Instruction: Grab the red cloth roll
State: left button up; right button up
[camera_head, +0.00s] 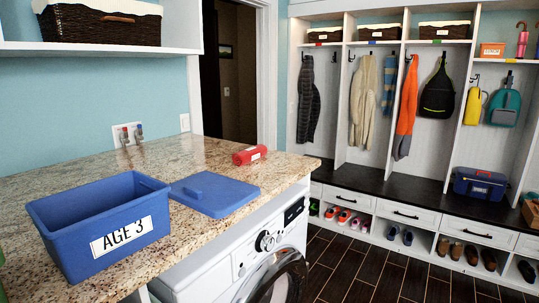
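A red cloth roll (250,155) with a white label lies on its side on the granite countertop (215,149), near the far right edge. A blue bin (60,228) marked "AGE 3" stands open on the counter at the left. Its flat blue lid (215,194) with a handle lies on the counter to its right, in front of the red roll. Neither of my grippers shows in the head view.
A washing machine (225,273) stands under the counter. Cubbies with hanging coats, shoes, a black bench (400,179) and a blue toolbox (480,185) line the right wall. The counter behind the lid is clear, and the dark floor (365,270) is open.

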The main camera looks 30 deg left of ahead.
aim_at(241, 158)
jog(key=i, duration=3.1)
jog(key=u, duration=3.35)
